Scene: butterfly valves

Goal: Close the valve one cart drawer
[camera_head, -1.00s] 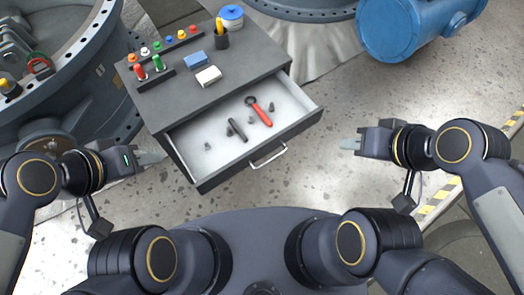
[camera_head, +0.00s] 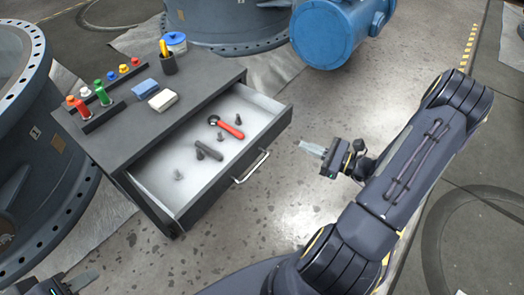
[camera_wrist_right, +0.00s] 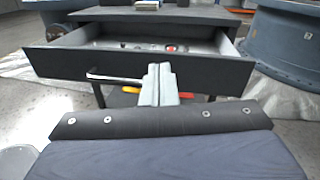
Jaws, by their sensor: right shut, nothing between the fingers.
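The cart drawer (camera_head: 186,213) is pulled out from the dark grey cart (camera_head: 112,144). Its white inside holds a red-handled wrench (camera_head: 228,127), a dark handled tool (camera_head: 208,151) and several small dark parts. A metal bar handle (camera_head: 251,167) is on its front. My right gripper (camera_head: 311,149) is shut and empty, to the right of the drawer front and apart from it. In the right wrist view, the shut fingers (camera_wrist_right: 160,84) point at the drawer front (camera_wrist_right: 140,67), by the right end of the handle. My left gripper (camera_head: 84,280) is partly seen at the bottom left, its jaws unclear.
The cart top holds several coloured bottles, a blue block (camera_head: 145,88), a white block (camera_head: 163,100), a cup with a yellow tool (camera_head: 168,62) and a blue-lidded tub (camera_head: 174,42). Large grey flanged valve bodies (camera_head: 40,150) stand left and behind. Floor right of the drawer is clear.

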